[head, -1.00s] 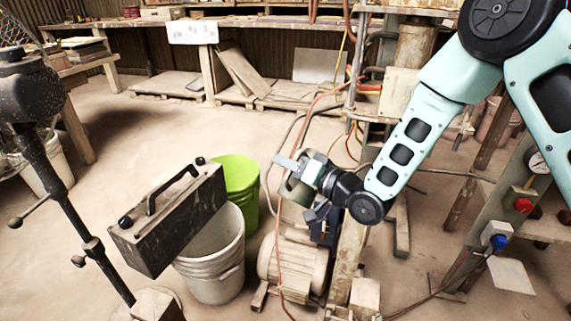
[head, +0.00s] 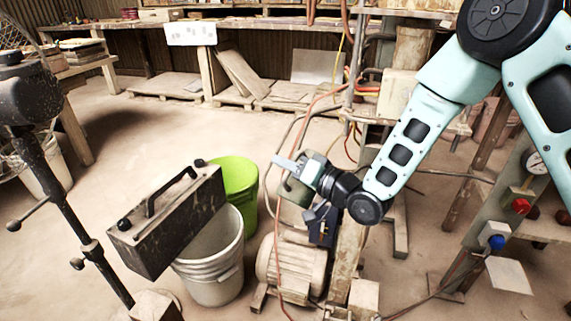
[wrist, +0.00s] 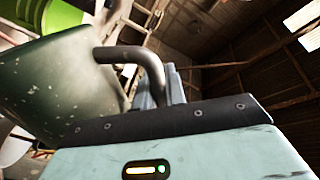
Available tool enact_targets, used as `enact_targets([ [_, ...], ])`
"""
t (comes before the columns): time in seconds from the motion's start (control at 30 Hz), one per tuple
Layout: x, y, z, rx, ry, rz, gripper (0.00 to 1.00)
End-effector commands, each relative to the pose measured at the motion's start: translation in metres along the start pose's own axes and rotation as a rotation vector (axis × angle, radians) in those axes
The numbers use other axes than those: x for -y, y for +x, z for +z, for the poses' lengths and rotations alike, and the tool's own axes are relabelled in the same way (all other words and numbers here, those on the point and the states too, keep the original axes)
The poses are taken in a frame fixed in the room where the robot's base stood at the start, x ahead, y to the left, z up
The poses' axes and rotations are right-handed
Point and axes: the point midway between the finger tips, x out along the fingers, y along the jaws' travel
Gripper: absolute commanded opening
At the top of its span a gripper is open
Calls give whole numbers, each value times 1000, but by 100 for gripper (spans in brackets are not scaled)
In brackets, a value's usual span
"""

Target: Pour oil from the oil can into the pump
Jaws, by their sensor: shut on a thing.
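My gripper (head: 290,163) is shut on the dark green oil can (head: 296,191), at the centre of the head view. In the wrist view the can (wrist: 62,85) fills the left side, and its curved handle (wrist: 145,58) passes by the gripper fingers (wrist: 172,88). The can hangs above a dark blue unit (head: 323,224) beside a dusty motor (head: 292,268); this unit looks like the pump. The can and my wrist partly cover the unit's top. The can's spout and any oil stream cannot be made out.
A hose runs down past the can. A gauge panel (head: 505,215) is at right. Open floor lies behind.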

Motion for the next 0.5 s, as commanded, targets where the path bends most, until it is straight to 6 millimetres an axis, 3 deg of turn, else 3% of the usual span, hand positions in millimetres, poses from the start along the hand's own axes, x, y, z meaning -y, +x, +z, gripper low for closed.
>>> enact_targets([
  [0.5,4,0,-13,-2,50,-2,0],
])
